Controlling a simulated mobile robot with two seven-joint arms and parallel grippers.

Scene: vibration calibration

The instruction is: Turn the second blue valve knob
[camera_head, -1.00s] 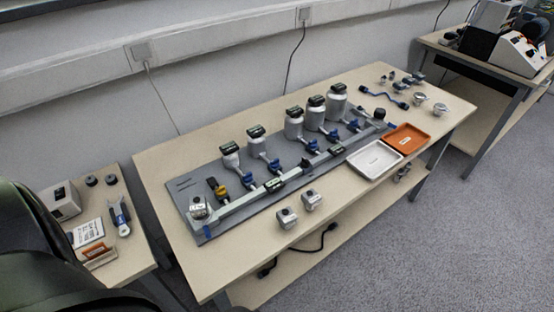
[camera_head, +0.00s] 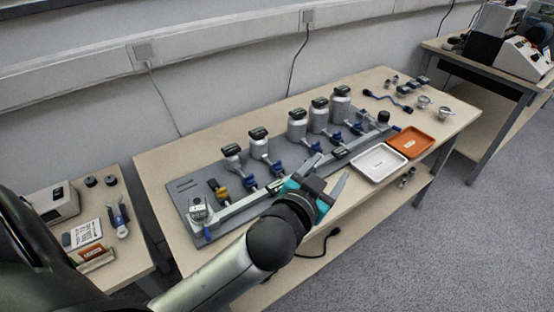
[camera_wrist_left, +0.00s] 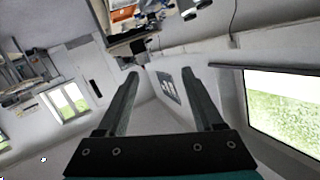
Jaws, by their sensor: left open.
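A grey board (camera_head: 185,205) on the long table carries a row of valves with blue knobs below several metal canisters. Counting from the left, the first blue knob (camera_head: 249,184) is beside a yellow one, and the second blue knob (camera_head: 277,168) is below the second canister (camera_head: 259,147). My left gripper (camera_head: 333,166) is open and empty, above the table's front part, to the right of and nearer than the second knob. The left wrist view shows its two fingers (camera_wrist_left: 160,74) apart with only the room between them. My right gripper is not in view.
A white tray (camera_head: 377,180) and an orange tray (camera_head: 429,137) lie right of my gripper. A side table (camera_head: 128,252) holds tools at left. Loose parts and a blue cable (camera_head: 388,99) lie at the table's far right.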

